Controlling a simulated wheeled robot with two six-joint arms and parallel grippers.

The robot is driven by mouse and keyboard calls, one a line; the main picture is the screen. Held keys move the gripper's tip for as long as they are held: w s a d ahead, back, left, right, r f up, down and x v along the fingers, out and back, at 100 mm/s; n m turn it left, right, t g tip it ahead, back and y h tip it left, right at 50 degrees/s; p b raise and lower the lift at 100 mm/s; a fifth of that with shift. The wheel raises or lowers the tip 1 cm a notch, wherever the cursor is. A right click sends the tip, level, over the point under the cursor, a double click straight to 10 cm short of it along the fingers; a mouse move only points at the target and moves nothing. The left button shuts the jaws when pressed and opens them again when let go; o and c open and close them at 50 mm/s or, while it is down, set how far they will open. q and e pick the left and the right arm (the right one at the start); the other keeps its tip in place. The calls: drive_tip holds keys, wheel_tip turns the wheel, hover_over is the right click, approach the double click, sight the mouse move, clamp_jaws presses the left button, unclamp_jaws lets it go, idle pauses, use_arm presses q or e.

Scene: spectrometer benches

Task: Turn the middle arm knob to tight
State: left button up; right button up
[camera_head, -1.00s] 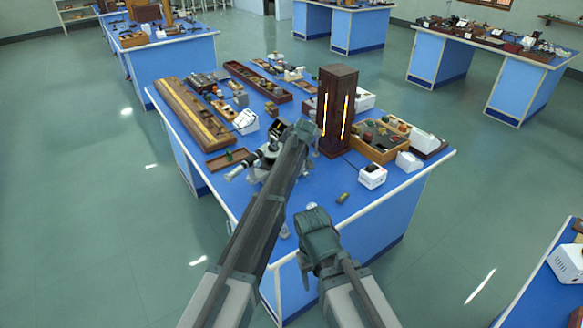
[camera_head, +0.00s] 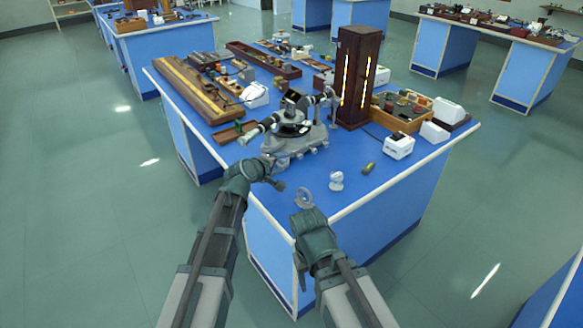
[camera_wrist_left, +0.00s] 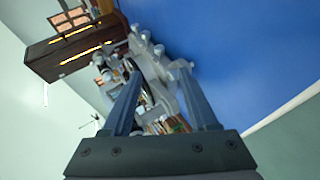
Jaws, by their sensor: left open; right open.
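The grey spectrometer (camera_head: 291,143) stands near the front edge of the blue bench, with a black round table and tubes pointing left and right. It also shows between my left fingers in the left wrist view (camera_wrist_left: 150,62), with several small pale knobs. Which one is the middle arm knob, I cannot tell. My left gripper (camera_head: 272,174) is open and empty, just in front of the spectrometer's base and apart from it; its two fingers show in the left wrist view (camera_wrist_left: 158,78). My right gripper (camera_head: 309,222) is open, lower and to the right, off the bench's front edge.
A tall dark wooden cabinet with lit slits (camera_head: 356,80) stands behind the spectrometer to the right. A clear ring (camera_head: 303,198), a small white piece (camera_head: 336,181) and an olive cylinder (camera_head: 368,168) sit near the front edge. White boxes (camera_head: 398,146) and wooden trays (camera_head: 235,132) surround it.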

sight(300, 157)
use_arm(q)
drive_tip(key=b+x, duration=0.5)
drive_tip(key=x, duration=0.7)
drive_tip(key=shift+w+a+f+b, duration=0.1)
drive_tip(key=shift+w+f+b, duration=0.05)
drive_tip(key=shift+w+b, duration=0.15)
drive_tip(key=shift+w+d+f, duration=0.25)
drive_tip(key=shift+w+d, duration=0.1)
drive_tip(key=shift+w, duration=0.1)
clamp_jaws()
